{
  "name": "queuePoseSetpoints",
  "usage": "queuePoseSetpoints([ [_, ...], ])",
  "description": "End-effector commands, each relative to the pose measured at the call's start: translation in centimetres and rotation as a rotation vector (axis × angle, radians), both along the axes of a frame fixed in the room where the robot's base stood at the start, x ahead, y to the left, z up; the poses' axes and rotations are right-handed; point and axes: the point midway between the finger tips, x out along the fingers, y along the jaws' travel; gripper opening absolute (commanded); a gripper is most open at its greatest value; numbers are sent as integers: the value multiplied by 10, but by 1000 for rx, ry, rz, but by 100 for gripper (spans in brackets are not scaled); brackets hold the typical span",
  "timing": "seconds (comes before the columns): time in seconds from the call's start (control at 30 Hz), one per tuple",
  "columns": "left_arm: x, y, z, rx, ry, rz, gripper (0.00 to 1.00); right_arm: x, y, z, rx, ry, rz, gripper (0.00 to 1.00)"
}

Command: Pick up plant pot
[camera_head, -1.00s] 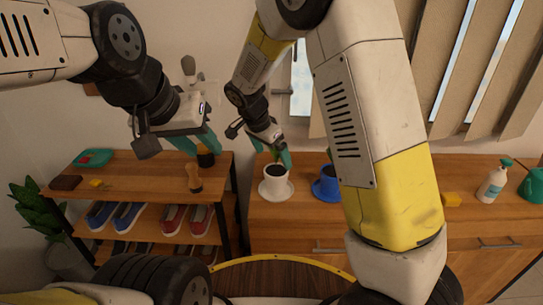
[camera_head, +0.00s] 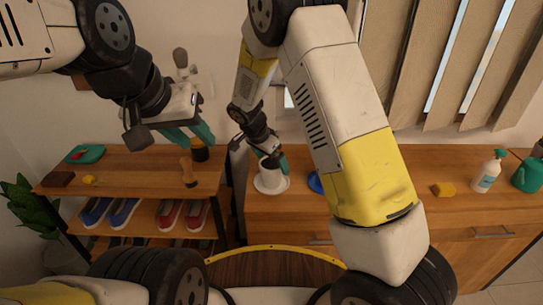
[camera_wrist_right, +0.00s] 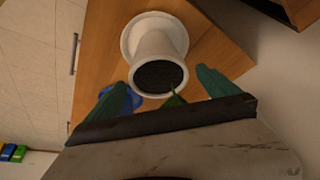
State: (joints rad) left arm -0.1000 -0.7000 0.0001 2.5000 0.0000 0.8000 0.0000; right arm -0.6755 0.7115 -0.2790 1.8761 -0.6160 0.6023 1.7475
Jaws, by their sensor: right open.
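A white plant pot (camera_head: 268,181) with a saucer-like base stands on the wooden cabinet. In the right wrist view the white pot (camera_wrist_right: 158,42) shows its dark soil, with a small green sprout (camera_wrist_right: 176,99) at its rim. My right gripper (camera_head: 275,159) is at the pot's top, its teal fingers spread. In the wrist view the right gripper (camera_wrist_right: 160,79) has one finger on each side of the rim, with visible gaps. My left gripper (camera_head: 190,134) hangs over the shelf, fingers apart and empty.
A blue pot (camera_head: 315,183) is mostly hidden behind my right arm. A yellow sponge (camera_head: 443,189), a soap bottle (camera_head: 489,175) and a green watering can (camera_head: 527,174) stand further right.

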Motion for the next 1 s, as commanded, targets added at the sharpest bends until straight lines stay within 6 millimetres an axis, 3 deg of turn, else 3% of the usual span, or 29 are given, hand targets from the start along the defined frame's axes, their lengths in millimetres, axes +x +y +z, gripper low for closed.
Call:
queuePoseSetpoints([
  [0.07,0,0,0,0,0,0,36,0,0,0,0,0,0,94],
  [0.53,0,0,0,0,0,0,36,0,0,1,1,-2,1,4],
  [0.83,0,0,0,0,0,0,36,1,0,4,1,-2,0,4],
  [1.0,0,0,0,0,0,0,36,1,1,14,2,-4,1,4],
])
